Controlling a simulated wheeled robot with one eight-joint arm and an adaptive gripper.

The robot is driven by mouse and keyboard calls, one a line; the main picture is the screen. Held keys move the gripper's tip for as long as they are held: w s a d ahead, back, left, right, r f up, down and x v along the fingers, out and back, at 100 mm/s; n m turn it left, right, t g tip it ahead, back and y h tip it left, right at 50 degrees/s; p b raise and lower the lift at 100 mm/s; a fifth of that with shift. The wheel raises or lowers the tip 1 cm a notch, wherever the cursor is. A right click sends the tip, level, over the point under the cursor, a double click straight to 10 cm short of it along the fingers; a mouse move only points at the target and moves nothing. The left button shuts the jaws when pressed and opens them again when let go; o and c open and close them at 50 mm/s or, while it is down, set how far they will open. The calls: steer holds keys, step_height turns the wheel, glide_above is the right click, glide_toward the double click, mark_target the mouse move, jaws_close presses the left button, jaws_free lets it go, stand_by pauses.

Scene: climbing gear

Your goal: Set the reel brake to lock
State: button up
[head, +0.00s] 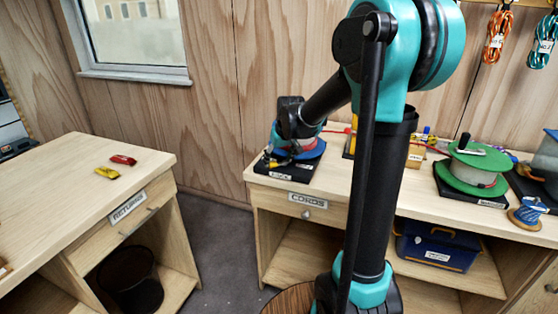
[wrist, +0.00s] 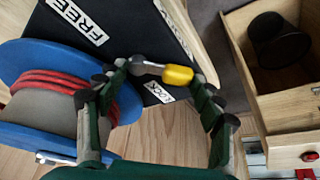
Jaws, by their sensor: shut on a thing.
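The blue reel (wrist: 30,65) wound with red cord sits on a black base (wrist: 120,45) in the wrist view. The base carries a FREE label (wrist: 77,20) and a LOCK label (wrist: 158,92). The brake lever has a metal arm and a yellow grip (wrist: 178,75), lying beside the LOCK label. My gripper (wrist: 160,76) is shut on the lever, one finger near the metal arm and the other at the yellow end. In the head view the blue reel (head: 312,150) is partly hidden behind my gripper (head: 280,155).
The reel stands at the left end of the CORDS bench (head: 330,200). A green reel (head: 474,168) stands further right. A RETURNS bench (head: 60,190) at left holds a red (head: 123,160) and a yellow item (head: 107,172). Open floor lies between the benches.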

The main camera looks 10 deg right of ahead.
steer(key=o, duration=1.2)
steer(key=shift+c, duration=0.2)
steer(key=v, duration=1.2)
steer(key=s+d+f+m, duration=0.1)
steer(key=s+d+f, duration=0.2)
steer(key=s+f, duration=0.7)
steer(key=s+d+f+m+h, duration=0.1)
steer(key=s+d+f+m, duration=0.1)
steer(key=s+f, duration=0.9)
steer(key=s+d, duration=0.1)
steer(key=s, duration=0.1)
steer(key=shift+s+d, duration=0.25)
steer(key=shift+d, duration=0.1)
